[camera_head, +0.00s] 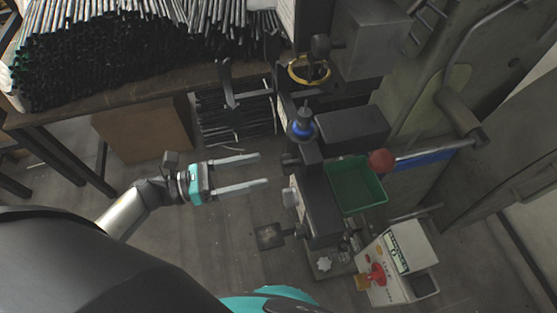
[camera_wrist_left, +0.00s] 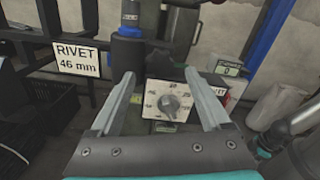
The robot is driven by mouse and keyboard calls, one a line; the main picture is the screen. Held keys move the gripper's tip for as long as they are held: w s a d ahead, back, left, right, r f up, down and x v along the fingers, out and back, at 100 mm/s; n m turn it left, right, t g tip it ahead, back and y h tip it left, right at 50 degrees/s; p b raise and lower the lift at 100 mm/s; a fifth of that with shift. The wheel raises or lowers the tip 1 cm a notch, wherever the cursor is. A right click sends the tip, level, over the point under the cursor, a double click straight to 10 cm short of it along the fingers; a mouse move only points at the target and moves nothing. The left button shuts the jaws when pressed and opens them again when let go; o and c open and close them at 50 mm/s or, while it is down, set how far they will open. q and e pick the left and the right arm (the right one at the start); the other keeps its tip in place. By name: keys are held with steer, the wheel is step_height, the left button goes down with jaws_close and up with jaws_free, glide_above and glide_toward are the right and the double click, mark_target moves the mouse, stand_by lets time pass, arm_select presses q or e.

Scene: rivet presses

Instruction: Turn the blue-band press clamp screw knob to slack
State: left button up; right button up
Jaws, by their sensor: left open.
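The blue-band press (camera_head: 302,130) stands right of centre in the head view, with a blue ring on its dark upright; the blue band (camera_wrist_left: 130,31) also shows in the left wrist view. On its side is a pale dial plate with a round grey knob (camera_head: 290,197); in the left wrist view this knob (camera_wrist_left: 168,103) has numbers around it. My right gripper is not seen.
A yellow-ringed press (camera_head: 309,70) stands behind. A green bin (camera_head: 354,184) and a red ball knob (camera_head: 381,161) are to the right. A white control box (camera_head: 398,262) with a red button stands front right. A rack of rods (camera_head: 130,50) fills the back left.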

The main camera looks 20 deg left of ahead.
mark_target(281, 165)
arm_select(q)
steer(key=x, duration=0.6)
steer(key=shift+w, duration=0.1)
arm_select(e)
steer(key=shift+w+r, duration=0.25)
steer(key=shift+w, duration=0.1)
arm_select(q)
steer(key=shift+c, duration=0.3)
jaws_close()
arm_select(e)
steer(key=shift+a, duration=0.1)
